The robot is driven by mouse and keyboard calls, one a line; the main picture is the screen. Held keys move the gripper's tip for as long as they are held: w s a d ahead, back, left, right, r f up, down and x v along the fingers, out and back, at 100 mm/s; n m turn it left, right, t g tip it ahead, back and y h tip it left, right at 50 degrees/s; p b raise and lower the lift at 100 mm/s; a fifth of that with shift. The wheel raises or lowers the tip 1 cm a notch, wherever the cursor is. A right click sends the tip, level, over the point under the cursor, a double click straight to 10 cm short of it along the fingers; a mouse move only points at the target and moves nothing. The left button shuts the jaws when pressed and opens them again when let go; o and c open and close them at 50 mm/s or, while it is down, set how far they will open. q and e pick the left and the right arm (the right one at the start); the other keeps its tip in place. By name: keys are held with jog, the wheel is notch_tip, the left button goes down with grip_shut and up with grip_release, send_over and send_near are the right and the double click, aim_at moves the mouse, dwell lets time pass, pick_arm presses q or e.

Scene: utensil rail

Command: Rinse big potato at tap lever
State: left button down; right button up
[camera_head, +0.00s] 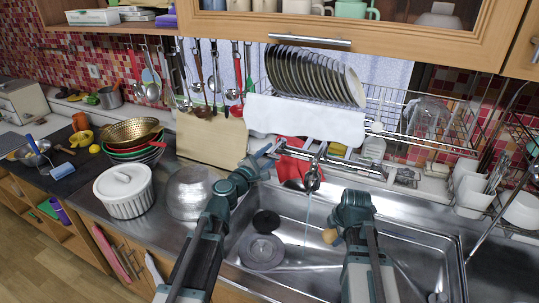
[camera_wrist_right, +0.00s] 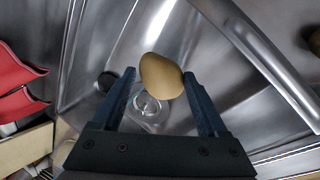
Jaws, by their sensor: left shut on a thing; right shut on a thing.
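The big potato (camera_head: 330,236) is tan and shows at the left side of my right gripper (camera_head: 338,232), over the sink basin. In the right wrist view the potato (camera_wrist_right: 161,76) sits between the fingertips of my right gripper (camera_wrist_right: 160,80), which is shut on it. The metal tap (camera_head: 312,178) stands at the sink's back edge, and a thin stream of water (camera_head: 307,222) falls from it, left of the potato. My left gripper (camera_head: 264,157) is shut at the tap lever, left of the spout; its fingers largely hide the lever.
The sink (camera_head: 400,235) holds a grey round lid-like piece (camera_head: 262,252) and a dark disc (camera_head: 266,221). A glass bowl (camera_head: 188,193) and white pot (camera_head: 124,190) stand left of my left arm.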

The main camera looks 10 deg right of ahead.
pick_arm(q)
jog(key=shift+f+b, duration=0.6)
jog(key=shift+b, duration=0.1)
pick_arm(e)
jog(key=shift+f, duration=0.65)
pick_arm(q)
jog(key=shift+r, duration=0.1)
pick_arm(e)
jog(key=shift+r, duration=0.1)
pick_arm(q)
jog(key=c, duration=0.6)
grip_release()
jog(key=shift+a, duration=0.1)
jog(key=v, duration=1.2)
